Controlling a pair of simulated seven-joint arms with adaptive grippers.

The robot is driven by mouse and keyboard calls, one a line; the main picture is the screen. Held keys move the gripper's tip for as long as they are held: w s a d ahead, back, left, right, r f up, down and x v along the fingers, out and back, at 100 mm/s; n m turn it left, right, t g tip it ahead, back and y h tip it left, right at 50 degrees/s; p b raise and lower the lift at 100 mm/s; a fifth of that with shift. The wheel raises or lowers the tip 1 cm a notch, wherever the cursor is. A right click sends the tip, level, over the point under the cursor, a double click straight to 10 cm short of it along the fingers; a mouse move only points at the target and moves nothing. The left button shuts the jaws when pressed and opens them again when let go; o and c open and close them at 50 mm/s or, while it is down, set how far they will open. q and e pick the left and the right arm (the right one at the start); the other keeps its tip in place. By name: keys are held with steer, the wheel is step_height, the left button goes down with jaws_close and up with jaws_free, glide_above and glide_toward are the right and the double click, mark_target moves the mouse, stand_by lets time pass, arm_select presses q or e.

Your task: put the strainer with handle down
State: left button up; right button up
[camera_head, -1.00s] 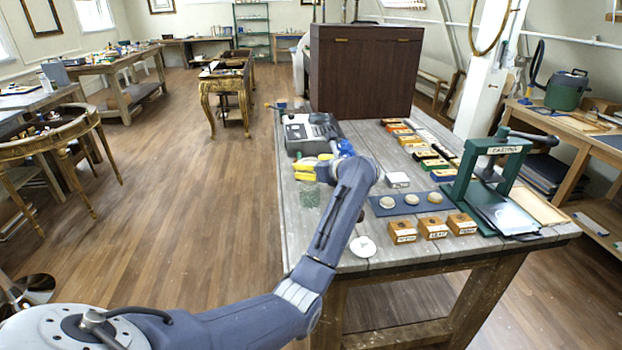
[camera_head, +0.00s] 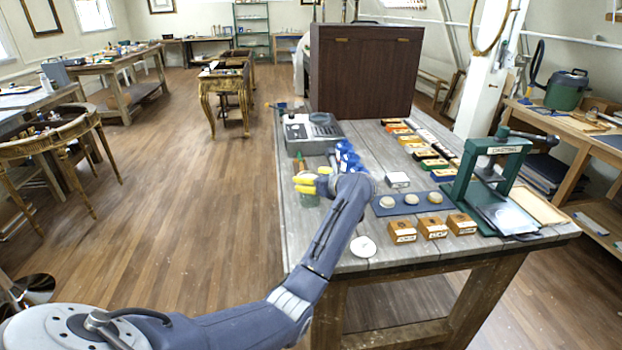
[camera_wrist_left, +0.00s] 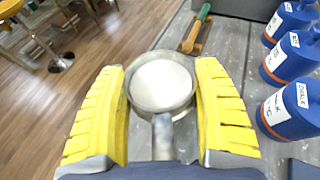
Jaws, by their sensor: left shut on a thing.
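The strainer with handle (camera_wrist_left: 145,103) shows in the left wrist view as a round metal rim around a pale, whitish round surface. Its short handle (camera_wrist_left: 163,138) points back toward my palm. My left gripper (camera_wrist_left: 162,112) is shut on the strainer, with a yellow finger on each side. In the head view my left gripper (camera_head: 306,184) is over the left edge of the grey workbench (camera_head: 385,258). The strainer is hard to make out there, and I cannot tell whether it touches the bench. My right gripper is out of view.
Several blue jars (camera_wrist_left: 286,112) stand close on the right; they also show in the head view (camera_head: 346,158). A green-handled tool (camera_wrist_left: 198,28) lies ahead. A greenish see-through thing (camera_head: 309,201) is below the fingers. A white disc (camera_head: 363,247) lies nearer.

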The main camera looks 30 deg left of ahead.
arm_select(q)
steer(key=o, duration=1.3)
steer(key=shift+c, duration=0.2)
steer(key=shift+d+r, duration=0.1)
steer(key=shift+r, duration=0.25)
steer(key=v, duration=1.1)
steer(key=shift+s+d, duration=0.2)
steer(key=shift+d, duration=0.15)
steer(key=shift+r, duration=0.2)
